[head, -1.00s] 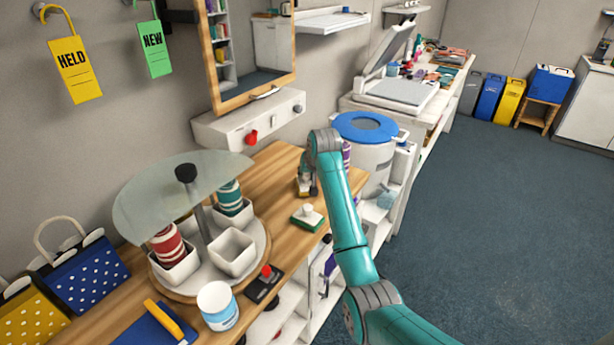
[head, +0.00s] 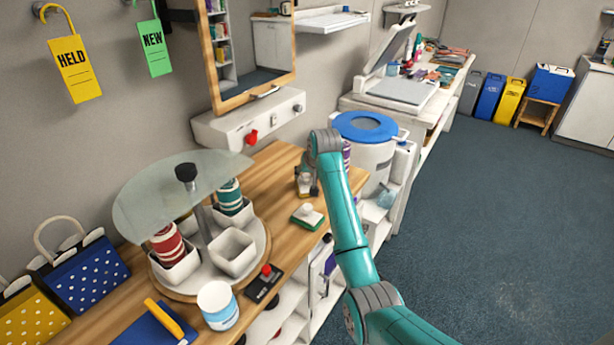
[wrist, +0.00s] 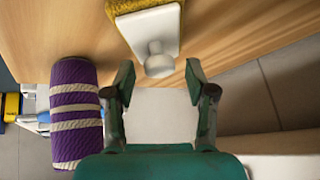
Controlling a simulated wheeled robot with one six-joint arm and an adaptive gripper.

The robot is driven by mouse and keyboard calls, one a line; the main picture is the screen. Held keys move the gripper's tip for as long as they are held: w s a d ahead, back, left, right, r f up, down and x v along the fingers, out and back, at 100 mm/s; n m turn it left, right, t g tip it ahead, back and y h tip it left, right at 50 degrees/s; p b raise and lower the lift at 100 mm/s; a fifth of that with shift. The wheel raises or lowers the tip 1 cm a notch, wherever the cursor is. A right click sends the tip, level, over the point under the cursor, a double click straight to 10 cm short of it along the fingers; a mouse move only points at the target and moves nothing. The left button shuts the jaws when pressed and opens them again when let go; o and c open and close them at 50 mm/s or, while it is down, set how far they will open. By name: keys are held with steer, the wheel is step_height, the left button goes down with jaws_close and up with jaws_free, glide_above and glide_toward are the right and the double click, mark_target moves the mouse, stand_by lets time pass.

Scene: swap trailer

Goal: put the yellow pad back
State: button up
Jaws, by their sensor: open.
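The yellow pad (wrist: 150,30) is at the top of the wrist view: a yellow block with a white back and a round white knob. It lies on the wooden counter (wrist: 235,30). My gripper (wrist: 158,72) is open, its two fingertips apart on either side of the knob's end, not visibly closed on it. In the head view my gripper (head: 309,180) is low over the counter beyond the green pad, and my arm partly hides that spot. The green pad (head: 308,216), with a white knob, sits near the counter's front edge.
A purple striped roll (wrist: 75,112) stands close to my gripper in the wrist view. A blue-lidded bin (head: 367,127) is right of my arm. A round carousel (head: 262,245) with cups and a glass top takes the counter's left. Open floor lies to the right.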

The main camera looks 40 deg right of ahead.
steer(key=v, duration=1.1)
steer(key=shift+r, duration=0.15)
